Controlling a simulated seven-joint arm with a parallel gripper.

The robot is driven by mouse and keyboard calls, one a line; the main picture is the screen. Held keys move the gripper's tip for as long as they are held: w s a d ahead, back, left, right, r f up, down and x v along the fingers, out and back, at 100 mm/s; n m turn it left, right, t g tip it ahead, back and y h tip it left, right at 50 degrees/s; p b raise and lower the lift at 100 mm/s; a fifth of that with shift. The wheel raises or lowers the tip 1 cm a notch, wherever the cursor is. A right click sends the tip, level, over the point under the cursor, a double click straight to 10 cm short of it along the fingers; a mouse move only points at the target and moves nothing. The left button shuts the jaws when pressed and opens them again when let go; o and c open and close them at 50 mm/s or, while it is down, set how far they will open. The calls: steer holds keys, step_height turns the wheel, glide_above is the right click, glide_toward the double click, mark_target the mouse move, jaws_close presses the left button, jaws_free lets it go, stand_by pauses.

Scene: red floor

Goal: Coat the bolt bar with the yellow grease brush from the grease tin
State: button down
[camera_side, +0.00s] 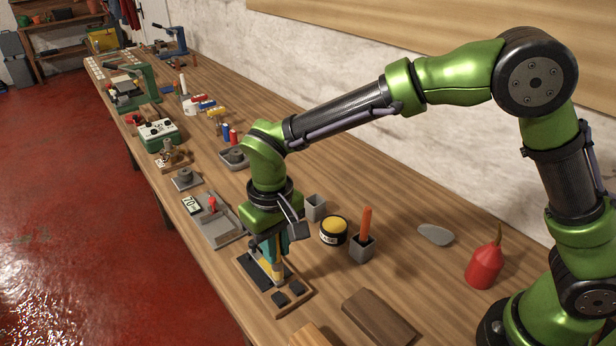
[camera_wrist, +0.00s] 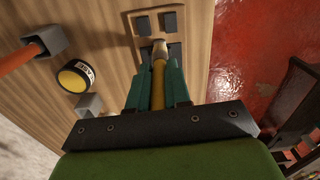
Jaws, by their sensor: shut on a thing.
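My gripper (camera_side: 268,262) is shut on the yellow brush (camera_wrist: 158,88), which it holds bristles down. The brush also shows in the side view (camera_side: 277,270). Its bristle end is over the wooden board (camera_side: 305,297) with dark pads; I cannot tell whether it touches. A dark strip (camera_side: 248,267) on this board, beside the gripper, may be the bolt bar; the fingers and brush hide part of the board. The grease tin (camera_side: 334,230), black with a yellow top, stands to the right of the gripper. It also shows at the left of the wrist view (camera_wrist: 75,77).
A grey cup (camera_side: 362,250) holding an orange-handled tool (camera_side: 366,221) stands beside the tin. An empty grey cup (camera_side: 316,207) stands on its other side. Wooden blocks (camera_side: 380,318) lie in front, a red oil bottle (camera_side: 485,265) at right. A grey fixture (camera_side: 217,228) is left.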

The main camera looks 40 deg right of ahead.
steer(key=shift+f, duration=0.55)
stand_by(0.4)
steer(key=shift+w, duration=0.15)
steer(key=shift+w, duration=0.65)
steer(key=shift+w, duration=0.75)
steer(key=shift+s, duration=0.8)
steer(key=shift+s, duration=0.1)
